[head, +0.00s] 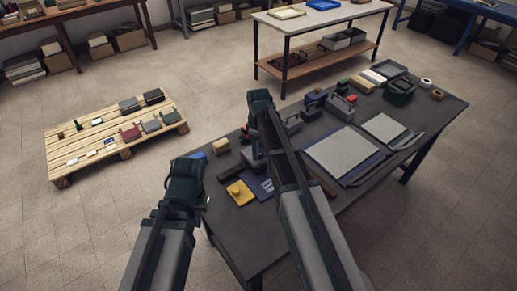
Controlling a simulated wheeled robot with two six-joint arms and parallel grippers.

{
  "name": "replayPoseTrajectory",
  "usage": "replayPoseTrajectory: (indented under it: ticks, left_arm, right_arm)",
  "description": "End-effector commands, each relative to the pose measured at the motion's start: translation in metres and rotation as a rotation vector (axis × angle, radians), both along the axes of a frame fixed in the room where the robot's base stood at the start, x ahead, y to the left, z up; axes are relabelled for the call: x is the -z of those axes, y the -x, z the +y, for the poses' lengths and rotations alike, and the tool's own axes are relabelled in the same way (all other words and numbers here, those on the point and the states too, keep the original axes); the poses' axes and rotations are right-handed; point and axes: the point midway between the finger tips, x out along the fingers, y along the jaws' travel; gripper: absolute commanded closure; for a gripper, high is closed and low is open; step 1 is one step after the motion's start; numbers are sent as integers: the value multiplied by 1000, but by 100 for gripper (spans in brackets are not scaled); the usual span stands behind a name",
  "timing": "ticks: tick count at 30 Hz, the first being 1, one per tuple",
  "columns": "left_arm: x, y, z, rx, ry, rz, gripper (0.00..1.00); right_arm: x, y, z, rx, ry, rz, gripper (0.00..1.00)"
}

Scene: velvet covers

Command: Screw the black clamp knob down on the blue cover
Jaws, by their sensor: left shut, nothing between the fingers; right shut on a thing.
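A flat blue piece (262,185), which looks like the blue cover, lies near the table's left front edge, partly hidden by my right arm. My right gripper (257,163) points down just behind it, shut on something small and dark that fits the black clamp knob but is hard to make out. I cannot tell whether this touches the cover. My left gripper (206,202) is shut and empty at the table's left edge, left of the yellow plate.
A yellow plate (240,192) with a raised knob lies left of the blue piece. The dark table (300,210) also bears a large pale panel (342,154), a smaller panel (384,128), and several boxes and tools farther back. A wooden pallet (85,163) stands on the floor at left.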

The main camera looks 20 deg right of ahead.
Motion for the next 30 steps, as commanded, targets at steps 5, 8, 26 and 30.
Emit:
replayPoseTrajectory:
  ticks: [5,8,26,30]
  left_arm:
    - [0,0,0,0,0,0,100]
    - [0,0,0,0,0,0,100]
    - [0,0,0,0,0,0,100]
    - [0,0,0,0,0,0,100]
  right_arm:
    - [0,0,0,168,0,0,96]
    - [0,0,0,263,0,0,96]
    - [0,0,0,833,0,0,96]
    - [0,0,0,967,0,0,96]
